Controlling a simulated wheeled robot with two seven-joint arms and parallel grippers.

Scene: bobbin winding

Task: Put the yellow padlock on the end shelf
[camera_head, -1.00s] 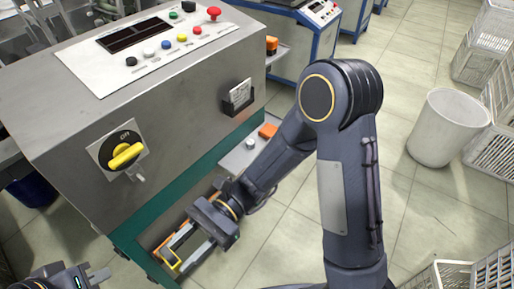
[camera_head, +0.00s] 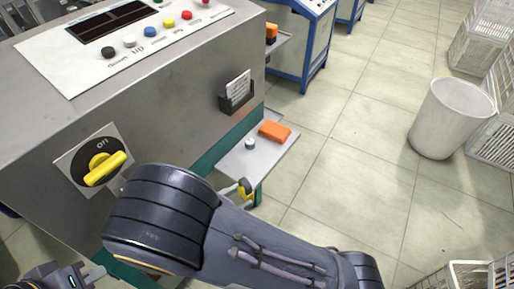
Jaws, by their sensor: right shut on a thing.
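The end shelf (camera_head: 279,158) is a grey plate low on the near right end of the machine. An orange block (camera_head: 274,130) and a small light-grey round piece (camera_head: 250,144) are on it. The yellow padlock (camera_head: 246,193) shows as a small yellow and dark piece at the shelf's near left edge, at the tip of my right gripper (camera_head: 231,190). My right gripper is shut on it, mostly hidden behind my own arm. I cannot tell whether the padlock touches the shelf. My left gripper (camera_head: 92,275) is at the bottom left, partly cut off, away from the shelf; its jaw opening is unclear.
The grey machine (camera_head: 190,75) fills the left, with a yellow-handled switch (camera_head: 104,168) and a card holder (camera_head: 237,95) on its sides. A white bin (camera_head: 450,118) and crates (camera_head: 485,40) stand at the right. The floor between is clear.

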